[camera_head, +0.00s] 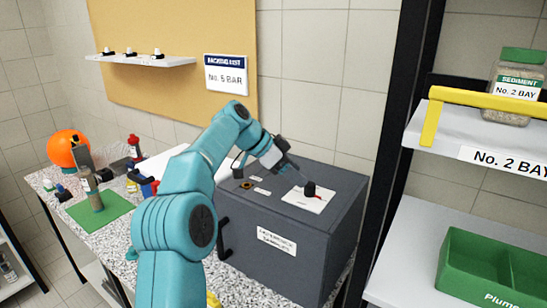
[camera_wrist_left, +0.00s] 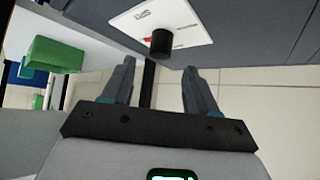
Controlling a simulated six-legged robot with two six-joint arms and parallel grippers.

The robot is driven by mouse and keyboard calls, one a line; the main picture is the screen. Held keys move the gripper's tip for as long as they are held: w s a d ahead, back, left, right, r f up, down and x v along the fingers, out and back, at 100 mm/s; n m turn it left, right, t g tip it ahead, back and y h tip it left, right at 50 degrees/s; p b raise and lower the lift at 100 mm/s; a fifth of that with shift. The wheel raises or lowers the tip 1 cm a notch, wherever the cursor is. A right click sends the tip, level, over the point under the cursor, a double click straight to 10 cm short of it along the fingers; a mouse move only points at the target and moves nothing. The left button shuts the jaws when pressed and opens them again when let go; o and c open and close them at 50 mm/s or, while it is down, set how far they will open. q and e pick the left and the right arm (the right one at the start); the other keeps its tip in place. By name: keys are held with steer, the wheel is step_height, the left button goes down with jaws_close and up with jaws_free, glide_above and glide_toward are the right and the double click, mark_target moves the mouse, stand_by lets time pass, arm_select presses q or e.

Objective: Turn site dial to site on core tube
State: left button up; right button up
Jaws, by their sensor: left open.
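The site dial is a black knob (camera_head: 310,188) on a white plate (camera_head: 298,202) with a red mark, on top of a dark grey cabinet (camera_head: 340,196). The knob also shows in the left wrist view (camera_wrist_left: 161,42), with the red mark beside it; the plate's lettering is too small to read. A brownish labelled tube (camera_head: 93,191), perhaps the core tube, stands on a green mat (camera_head: 117,211).
An orange ball (camera_head: 69,149) and small bottles stand on the speckled bench (camera_head: 70,178) at left. A dark rack post stands right of the cabinet. Shelves there hold a sediment jar (camera_head: 512,88) and a green bin (camera_head: 480,268). My left arm crosses in front of the bench.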

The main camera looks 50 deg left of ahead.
arm_select(q)
steer(key=p+v, duration=0.1)
steer(key=v, duration=0.8)
steer(key=shift+s+r, duration=0.15)
steer(key=shift+a, duration=0.1)
